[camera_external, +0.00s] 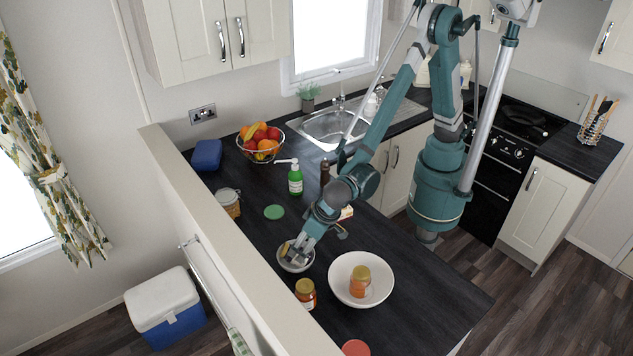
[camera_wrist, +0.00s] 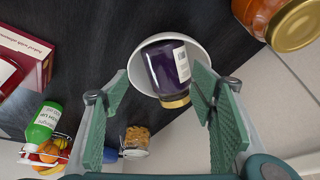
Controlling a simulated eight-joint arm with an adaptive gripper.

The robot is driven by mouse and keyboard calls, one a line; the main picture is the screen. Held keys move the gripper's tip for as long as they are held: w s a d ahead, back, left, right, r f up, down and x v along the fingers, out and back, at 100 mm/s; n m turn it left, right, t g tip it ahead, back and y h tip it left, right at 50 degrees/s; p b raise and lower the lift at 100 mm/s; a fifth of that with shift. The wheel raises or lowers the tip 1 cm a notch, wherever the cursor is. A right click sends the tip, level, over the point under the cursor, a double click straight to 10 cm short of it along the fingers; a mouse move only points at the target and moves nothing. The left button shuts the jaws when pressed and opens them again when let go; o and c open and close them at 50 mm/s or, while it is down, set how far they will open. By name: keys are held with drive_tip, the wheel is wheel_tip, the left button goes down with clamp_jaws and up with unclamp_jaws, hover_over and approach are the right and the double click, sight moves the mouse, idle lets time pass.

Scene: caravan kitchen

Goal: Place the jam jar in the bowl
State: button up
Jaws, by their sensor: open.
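A dark purple jar (camera_wrist: 164,70) with a white label and gold lid lies tilted in a small white bowl (camera_wrist: 203,52) in the wrist view. The small bowl (camera_external: 297,268) stands on the dark counter in the external view, where my gripper (camera_external: 295,250) mostly hides the jar. My gripper (camera_wrist: 160,90) is open, its green pads apart on either side of the jar's lid end; it does not grip the jar. A large white bowl (camera_external: 343,264) stands to the right, holding an upright orange jar (camera_external: 360,281) with a gold lid.
Another orange jar (camera_external: 306,293) stands close in front of the small bowl. A green bottle (camera_external: 295,181), a clip-top jar (camera_external: 228,202), a fruit basket (camera_external: 262,143) and a green disc (camera_external: 274,212) are farther back. A raised partition (camera_external: 220,235) edges the counter's left side.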

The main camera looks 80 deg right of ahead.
drive_tip(key=shift+s+r+p, duration=0.1)
drive_tip(key=shift+r+p, duration=0.3)
drive_tip(key=shift+r, duration=0.35)
drive_tip(key=v, duration=1.1)
drive_tip(key=shift+r, duration=0.2)
drive_tip(key=w+d+r+n, duration=0.1)
drive_tip(key=d+r, duration=0.3)
drive_tip(key=d, duration=0.7)
drive_tip(key=w+d+r+y, duration=0.1)
drive_tip(key=d+r, duration=0.3)
drive_tip(key=d, duration=0.8)
drive_tip(key=w+d+r+n, duration=0.15)
drive_tip(key=d+r, duration=0.25)
drive_tip(key=d, duration=0.7)
drive_tip(key=s+d+t, duration=0.1)
drive_tip(key=s+d, duration=0.4)
drive_tip(key=d, duration=0.4)
drive_tip(key=s+d+n+t, duration=0.1)
drive_tip(key=s+d, duration=0.4)
drive_tip(key=d, duration=0.4)
drive_tip(key=s+d+f, duration=0.1)
drive_tip(key=s+d, duration=0.4)
drive_tip(key=d, duration=0.4)
drive_tip(key=shift+s+d+t, duration=0.25)
drive_tip(key=shift+t, duration=0.15)
